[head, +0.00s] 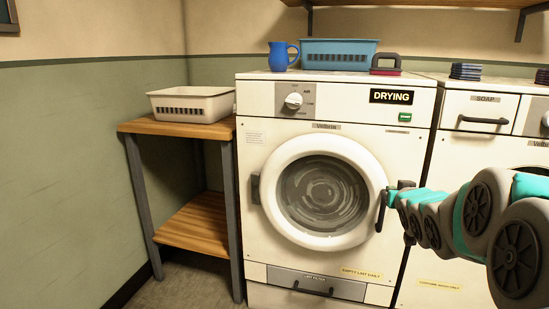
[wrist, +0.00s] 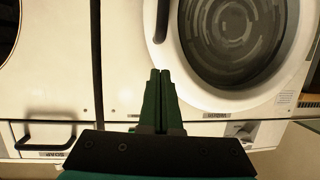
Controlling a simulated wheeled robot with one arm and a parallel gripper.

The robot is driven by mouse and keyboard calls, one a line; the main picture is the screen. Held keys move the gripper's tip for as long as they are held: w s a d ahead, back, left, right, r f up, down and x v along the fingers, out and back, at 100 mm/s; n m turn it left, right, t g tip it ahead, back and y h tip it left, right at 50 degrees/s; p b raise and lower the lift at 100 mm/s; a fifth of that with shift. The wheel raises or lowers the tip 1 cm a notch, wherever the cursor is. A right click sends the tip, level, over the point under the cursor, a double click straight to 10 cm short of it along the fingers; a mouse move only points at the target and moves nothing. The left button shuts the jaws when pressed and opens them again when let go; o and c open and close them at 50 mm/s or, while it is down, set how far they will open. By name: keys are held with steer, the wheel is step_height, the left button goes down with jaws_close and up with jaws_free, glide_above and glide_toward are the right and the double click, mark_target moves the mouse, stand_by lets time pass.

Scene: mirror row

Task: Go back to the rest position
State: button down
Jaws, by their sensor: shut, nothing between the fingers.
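My gripper (head: 390,196) is at the right side of the dryer's round door, close to the dark door handle (head: 381,211). In the wrist view its fingertips (wrist: 160,72) are together with nothing between them. The handle (wrist: 162,22) shows there just beyond the tips, with a small gap in the picture. The white dryer (head: 255,125) is labelled DRYING. Its round door (head: 282,155) looks closed, and swirl-like streaks show behind the glass. My arm reaches in from the right and covers part of the neighbouring machine.
A wooden side table (head: 180,128) holds a cream basket (head: 190,104) at left. A blue mug (head: 280,57), a blue basket (head: 340,48) and a red-and-black item (head: 386,66) stand on the dryer. A second machine with a SOAP drawer (head: 484,108) adjoins at right. Some floor shows at lower left.

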steer(key=s+a+f+g, duration=0.4)
steer(key=s+f, duration=0.2)
steer(key=s, duration=0.4)
steer(key=s+a+f+g, duration=0.45)
steer(key=s+f, duration=0.25)
steer(key=s, duration=0.4)
steer(key=s+a+f+g, duration=0.1)
steer(key=s+a+g, duration=0.1)
steer(key=s, duration=0.6)
steer(key=s+a+f+n+g+y, duration=0.1)
steer(key=s+a+f+g, duration=0.1)
steer(key=s, duration=0.6)
steer(key=s+a+f+g+y, duration=0.1)
steer(key=s+a+g, duration=0.2)
steer(key=s, duration=0.6)
steer(key=shift+a+f+n+g, duration=0.2)
steer(key=shift+n+g, duration=0.2)
steer(key=shift+g, duration=0.05)
stand_by(2.9)
